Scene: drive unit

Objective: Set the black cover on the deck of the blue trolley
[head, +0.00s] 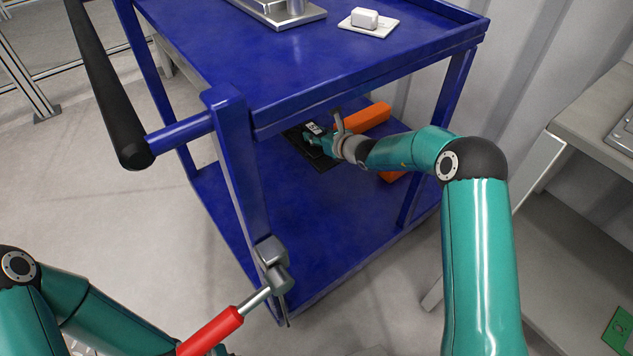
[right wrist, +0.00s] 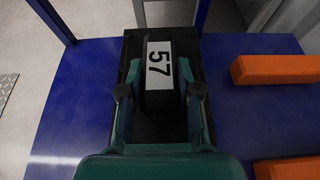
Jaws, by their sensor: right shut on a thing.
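The black cover (right wrist: 133,58) carries a white label reading 57 and has a raised middle part. My right gripper (right wrist: 160,94) is shut on that raised part, one finger on each side. In the head view the cover (head: 325,163) is low over the lower deck of the blue trolley (head: 310,233), under the top shelf. I cannot tell whether it touches the deck. My right gripper (head: 318,141) partly hides it there. My left arm comes in at the bottom left, and its fingers do not show clearly.
Orange blocks (head: 366,119) lie on the deck right of the cover. A red-handled hammer (head: 210,332) is in front of the trolley's near blue post (head: 240,165). The top shelf overhangs my right gripper. The deck's front part is bare. A grey bench (head: 590,120) stands right.

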